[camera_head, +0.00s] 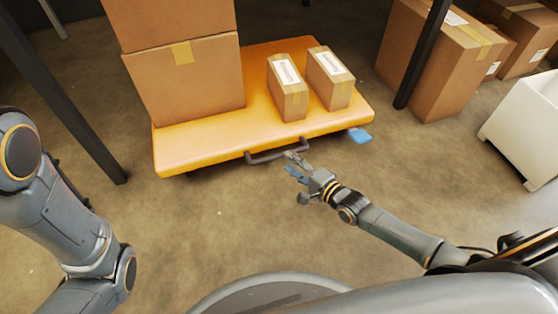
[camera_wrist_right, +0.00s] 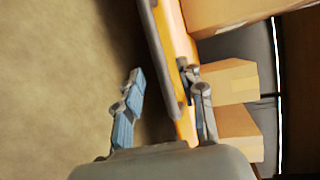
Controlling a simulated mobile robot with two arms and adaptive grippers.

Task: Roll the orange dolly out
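The orange dolly (camera_head: 200,138) stands on the floor with its front edge toward me; it also shows in the right wrist view (camera_wrist_right: 176,36). A dark grey handle (camera_head: 265,157) sticks out from its front edge. My right gripper (camera_head: 293,167) is at the right end of this handle, with its fingers spread. In the right wrist view the handle (camera_wrist_right: 163,55) runs between the open fingers (camera_wrist_right: 163,85), nearer the right finger. I cannot tell whether a finger touches it. My left arm shows at the left, but its gripper is out of view.
Large cartons (camera_head: 190,85) and two small boxes (camera_head: 288,90) (camera_head: 330,80) ride on the dolly. Dark posts (camera_head: 60,90) (camera_head: 424,50) stand on both sides. A blue piece (camera_head: 359,135) sits by the right corner. Cartons (camera_head: 435,65) and a white bin (camera_head: 525,125) are right. Floor in front is clear.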

